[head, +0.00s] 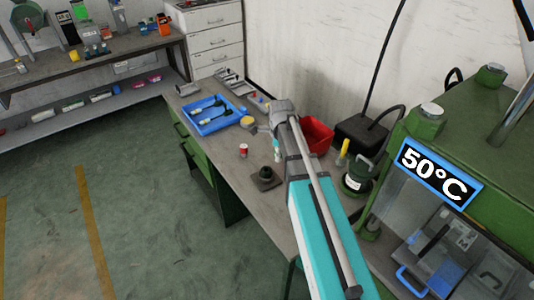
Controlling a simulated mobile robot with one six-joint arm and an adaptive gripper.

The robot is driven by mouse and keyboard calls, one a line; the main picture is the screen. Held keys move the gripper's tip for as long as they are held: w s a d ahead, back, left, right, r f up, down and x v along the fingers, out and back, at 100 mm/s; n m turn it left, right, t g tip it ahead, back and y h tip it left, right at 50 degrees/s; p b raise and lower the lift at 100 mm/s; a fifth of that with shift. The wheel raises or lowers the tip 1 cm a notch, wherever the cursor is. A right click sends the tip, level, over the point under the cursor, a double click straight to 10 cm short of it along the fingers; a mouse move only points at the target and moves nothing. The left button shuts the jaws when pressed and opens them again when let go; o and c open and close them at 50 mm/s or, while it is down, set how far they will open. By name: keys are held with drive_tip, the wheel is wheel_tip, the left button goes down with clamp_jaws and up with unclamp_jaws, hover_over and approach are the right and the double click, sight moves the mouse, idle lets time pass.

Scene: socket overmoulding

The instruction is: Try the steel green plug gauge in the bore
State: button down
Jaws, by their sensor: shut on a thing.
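My arm reaches over the bench, and my gripper (277,142) is small and partly hidden beside the arm's wrist. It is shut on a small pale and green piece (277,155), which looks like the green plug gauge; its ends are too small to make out. A dark block with a round raised top (266,179) sits on the bench below and a little left of the gripper, apart from it. It may hold the bore, but the opening cannot be made out. A blue tray (232,122) with several dark-handled tools lies farther back on the bench.
A red bin (318,134) is right of the wrist. A green machine with a 50°C sign (437,172) fills the right. The bench's front left edge is clear.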

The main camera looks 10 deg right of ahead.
sight(266, 174)
drive_tip(key=w+a+m, duration=0.1)
drive_tip(key=w+a+f+b, duration=0.1)
drive_tip(key=a, duration=0.1)
drive_tip(key=shift+f+m, duration=0.2)
drive_tip(key=shift+m, duration=0.2)
drive_tip(key=shift+w+a+f+m, duration=0.15)
drive_tip(key=shift+w+a+m, duration=0.2)
drive_tip(key=shift+a, duration=0.25)
drive_tip(key=shift+f+b, duration=0.15)
drive_tip(key=shift+b, duration=0.25)
drive_tip(key=shift+f+b, duration=1.9)
drive_tip(key=shift+b, duration=0.05)
drive_tip(key=shift+f+b, duration=0.4)
idle(4.0)
